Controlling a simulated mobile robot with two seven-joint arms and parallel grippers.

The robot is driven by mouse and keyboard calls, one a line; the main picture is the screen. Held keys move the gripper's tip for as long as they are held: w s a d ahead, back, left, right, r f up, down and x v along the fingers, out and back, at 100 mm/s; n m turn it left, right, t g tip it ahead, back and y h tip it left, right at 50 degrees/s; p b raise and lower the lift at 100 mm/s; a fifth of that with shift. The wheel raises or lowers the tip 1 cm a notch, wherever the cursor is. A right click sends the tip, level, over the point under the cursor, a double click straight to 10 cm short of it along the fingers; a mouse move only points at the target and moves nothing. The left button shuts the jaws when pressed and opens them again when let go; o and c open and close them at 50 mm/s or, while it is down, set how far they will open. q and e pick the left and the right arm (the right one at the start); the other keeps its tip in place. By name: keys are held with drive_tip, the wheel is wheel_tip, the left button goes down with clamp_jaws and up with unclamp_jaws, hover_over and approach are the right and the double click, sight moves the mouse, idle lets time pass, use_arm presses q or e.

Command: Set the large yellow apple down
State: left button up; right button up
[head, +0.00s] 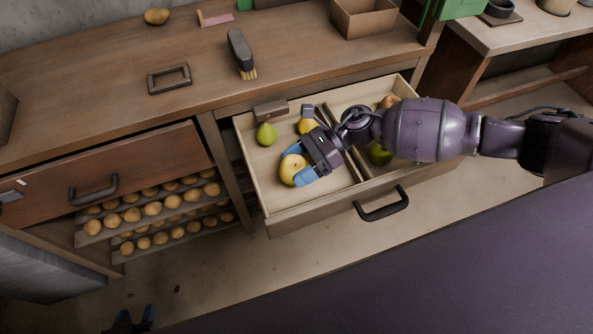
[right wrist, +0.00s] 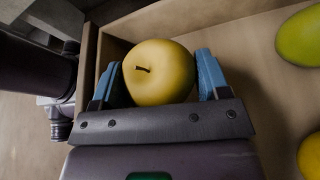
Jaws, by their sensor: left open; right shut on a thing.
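The large yellow apple (head: 293,170) is between the blue fingertips of my right gripper (head: 298,165), which is shut on it. In the head view it is over the front part of the open drawer's (head: 283,218) left compartment. The right wrist view shows the apple (right wrist: 158,72) with its stem and a finger on each side, near the compartment's corner. I cannot tell whether it touches the drawer floor. My left gripper (head: 131,321) is at the bottom left edge of the head view, low and away from the drawer, empty and open.
A green pear (head: 266,135) and a smaller yellow fruit (head: 307,126) lie further back in the left compartment. A divider separates the right compartment, holding a green fruit (head: 380,155) and a brownish fruit (head: 390,101). A brush (head: 240,50) lies on the worktop.

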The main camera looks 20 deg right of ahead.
wheel_tip(320, 180, down, 3)
drive_tip(key=shift+r, duration=0.1)
drive_tip(key=shift+f, duration=0.2)
drive_tip(key=shift+r, duration=0.15)
drive_tip(key=shift+f+b, duration=0.2)
drive_tip(key=shift+b, duration=0.15)
drive_tip(key=o, duration=1)
